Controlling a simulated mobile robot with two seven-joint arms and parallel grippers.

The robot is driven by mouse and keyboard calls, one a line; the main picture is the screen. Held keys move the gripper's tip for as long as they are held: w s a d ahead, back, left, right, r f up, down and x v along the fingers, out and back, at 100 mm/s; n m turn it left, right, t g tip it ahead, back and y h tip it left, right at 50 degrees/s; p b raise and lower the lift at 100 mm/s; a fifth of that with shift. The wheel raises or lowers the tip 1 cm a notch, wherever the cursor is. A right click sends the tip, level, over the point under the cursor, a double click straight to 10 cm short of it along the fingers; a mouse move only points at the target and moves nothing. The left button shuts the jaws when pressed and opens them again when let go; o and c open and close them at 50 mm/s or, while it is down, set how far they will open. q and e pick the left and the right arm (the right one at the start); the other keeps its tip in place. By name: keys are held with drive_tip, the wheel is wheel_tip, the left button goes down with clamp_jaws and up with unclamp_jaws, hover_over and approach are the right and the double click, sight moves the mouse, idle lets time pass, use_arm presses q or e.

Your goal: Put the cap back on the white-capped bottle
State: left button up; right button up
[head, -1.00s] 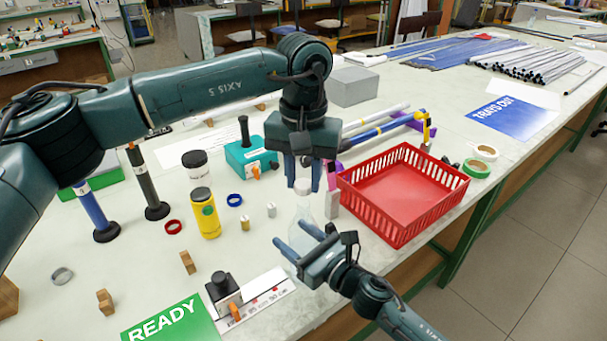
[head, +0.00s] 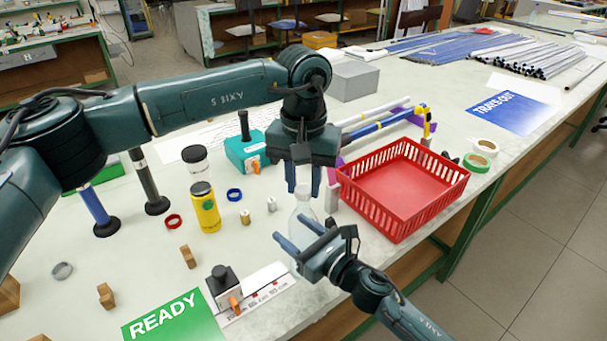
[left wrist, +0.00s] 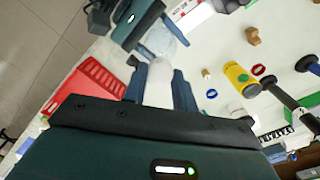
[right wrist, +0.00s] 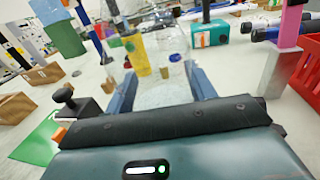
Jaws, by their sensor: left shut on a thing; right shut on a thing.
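The clear bottle (head: 303,208) stands upright near the table's front edge. It also shows in the right wrist view (right wrist: 165,72), between the fingers of my right gripper (head: 287,244), which is shut on its body. My left gripper (head: 304,188) points down from above and is shut on the white cap (head: 303,189). The cap also shows between the fingers in the left wrist view (left wrist: 159,72). The cap is directly above the bottle, at its neck. Fingers and cap hide the mouth, so I cannot tell whether the cap is seated.
A red basket (head: 437,205) stands close to the right. A black-knobbed stop on a ruler (head: 224,288) and the READY sign (head: 172,322) are at the front.

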use_arm(q)
drive_tip(key=shift+f, duration=0.55)
idle(0.4)
drive_tip(key=m, duration=0.6)
drive_tip(key=shift+m, duration=0.3)
drive_tip(key=o, duration=0.9)
drive_tip(key=shift+r, duration=2.25)
